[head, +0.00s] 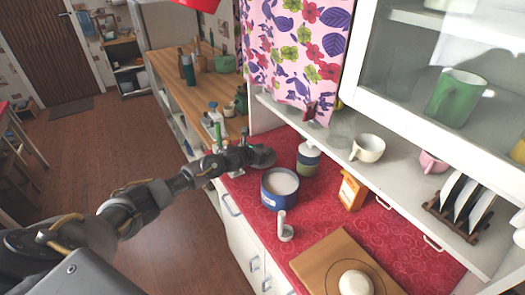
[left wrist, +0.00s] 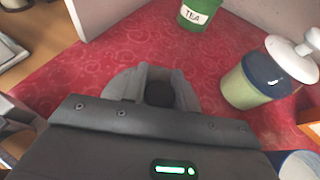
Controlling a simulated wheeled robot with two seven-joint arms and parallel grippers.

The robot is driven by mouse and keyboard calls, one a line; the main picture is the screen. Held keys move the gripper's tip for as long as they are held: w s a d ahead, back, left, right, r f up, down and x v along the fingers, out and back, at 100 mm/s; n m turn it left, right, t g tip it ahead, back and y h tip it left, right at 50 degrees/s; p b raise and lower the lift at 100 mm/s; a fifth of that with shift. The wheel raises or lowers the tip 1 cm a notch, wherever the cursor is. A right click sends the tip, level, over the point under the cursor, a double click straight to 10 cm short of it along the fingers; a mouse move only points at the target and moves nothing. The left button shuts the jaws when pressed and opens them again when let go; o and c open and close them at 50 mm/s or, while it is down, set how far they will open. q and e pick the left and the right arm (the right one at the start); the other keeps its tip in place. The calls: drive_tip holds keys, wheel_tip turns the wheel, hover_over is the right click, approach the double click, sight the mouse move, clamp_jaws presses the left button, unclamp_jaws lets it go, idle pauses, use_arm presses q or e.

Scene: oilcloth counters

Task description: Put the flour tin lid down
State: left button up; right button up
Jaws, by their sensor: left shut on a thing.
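My left gripper (head: 250,156) is shut on the flour tin lid, a dark round disc (head: 264,157) over the red counter, left of and behind the blue flour tin (head: 280,200). The tin is open, with white contents. In the left wrist view, the left gripper (left wrist: 160,80) has its fingers around the lid's dark knob (left wrist: 158,94), and the grey lid edge shows beside them. Whether the lid touches the counter I cannot tell. A corner of the blue tin shows at the lower right of that view. My right gripper is not in view.
An orange box (head: 352,191), a small white object (head: 285,229) and a wooden board (head: 317,258) are on the counter. Red cloth (left wrist: 110,50) is bare around the lid.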

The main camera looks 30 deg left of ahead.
use_arm(q)
drive_tip(key=shift+f, duration=0.7)
drive_tip(key=shift+f+b, duration=0.65)
drive_tip(key=shift+b, duration=0.05)
drive_tip(key=o, duration=1.1)
drive_tip(key=shift+c, duration=0.2)
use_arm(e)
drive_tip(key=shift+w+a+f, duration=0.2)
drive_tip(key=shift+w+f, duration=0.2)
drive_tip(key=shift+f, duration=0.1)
